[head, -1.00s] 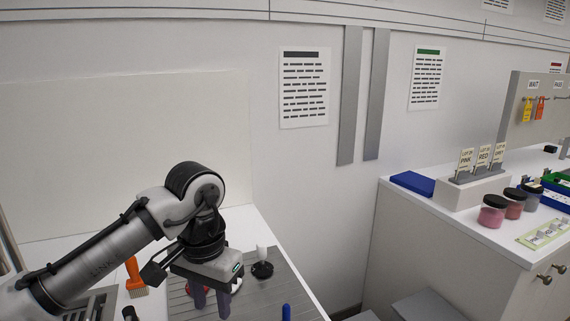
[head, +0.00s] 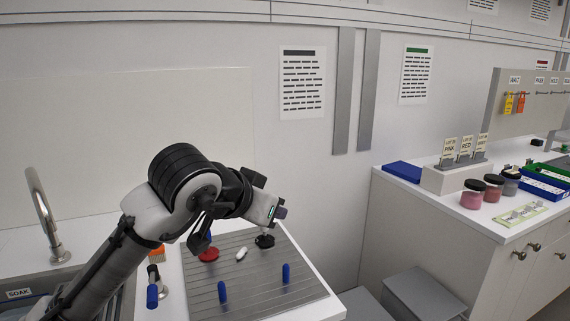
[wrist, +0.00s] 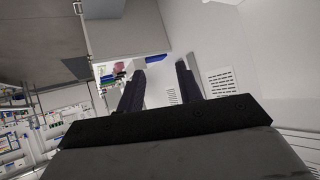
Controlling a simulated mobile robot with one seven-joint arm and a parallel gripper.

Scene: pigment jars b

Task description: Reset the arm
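My arm is raised and folded over the grey ribbed board at the left counter in the head view. My gripper (head: 280,212) points right, away from the board, and is partly hidden by its own housing there. In the wrist view my gripper (wrist: 161,68) shows two dark fingers spread apart with nothing between them. Below it on the ribbed board (head: 250,290) are a red piece (head: 209,255), a small white piece (head: 241,254), a black piece (head: 265,241) and blue upright pegs (head: 286,273). None of these is in my gripper.
A sink with a tap (head: 44,215) and a SOAK label is at the left. Right of a gap is a cabinet with pigment jars (head: 472,194), lot signs (head: 466,147) and a blue item (head: 404,171). A grey step (head: 425,293) stands on the floor.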

